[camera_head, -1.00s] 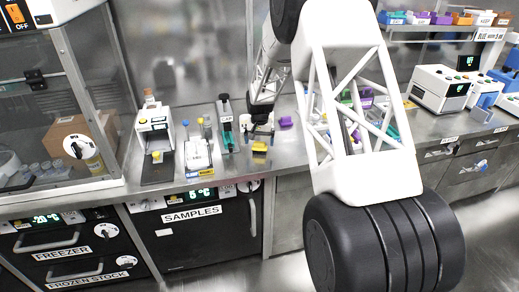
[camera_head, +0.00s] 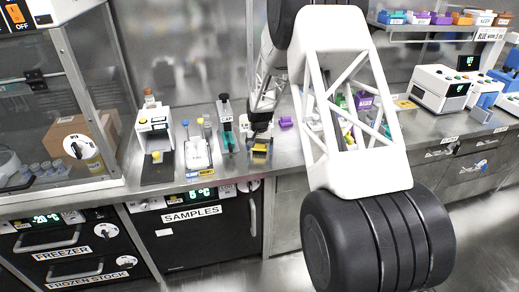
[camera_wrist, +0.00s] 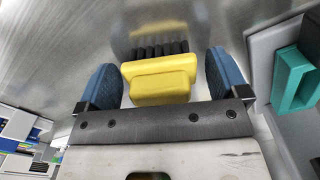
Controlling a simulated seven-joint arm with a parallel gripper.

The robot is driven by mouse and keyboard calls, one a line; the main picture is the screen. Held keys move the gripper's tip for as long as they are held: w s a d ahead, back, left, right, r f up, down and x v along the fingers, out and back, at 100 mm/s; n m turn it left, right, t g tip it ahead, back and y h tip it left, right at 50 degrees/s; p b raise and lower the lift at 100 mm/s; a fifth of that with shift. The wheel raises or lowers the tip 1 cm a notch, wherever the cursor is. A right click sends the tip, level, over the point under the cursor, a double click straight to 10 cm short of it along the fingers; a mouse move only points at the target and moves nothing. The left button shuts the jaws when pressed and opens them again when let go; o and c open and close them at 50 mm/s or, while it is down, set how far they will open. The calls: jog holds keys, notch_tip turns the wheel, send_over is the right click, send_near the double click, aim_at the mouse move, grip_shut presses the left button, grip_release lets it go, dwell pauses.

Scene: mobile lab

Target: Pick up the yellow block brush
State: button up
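The yellow block brush (camera_wrist: 160,77) lies on the steel bench between the two blue-padded fingers of my gripper (camera_wrist: 162,82) in the wrist view. Its dark bristles show along its far side. A gap is visible between each finger and the brush, so my gripper is open around it and not touching. In the head view the brush (camera_head: 260,148) is a small yellow patch near the bench's front edge, partly covered by my gripper (camera_head: 259,147), which is over it.
A purple block (camera_head: 286,122) lies just right of my gripper. A green-based stand (camera_head: 227,136) and a white device (camera_head: 197,152) stand to the left. In the wrist view a teal-edged object (camera_wrist: 294,80) is close to the right finger.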

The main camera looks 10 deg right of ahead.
jog(key=c, duration=0.9)
jog(key=shift+r, duration=0.15)
jog(key=shift+r, duration=0.55)
notch_tip(320, 180, up, 2)
jog(key=shift+r, duration=0.1)
jog(key=s, duration=0.5)
jog(key=s+r, duration=0.1)
jog(key=s, duration=0.4)
jog(key=s+a, duration=0.1)
jog(key=s, duration=0.5)
jog(key=shift+r, duration=0.2)
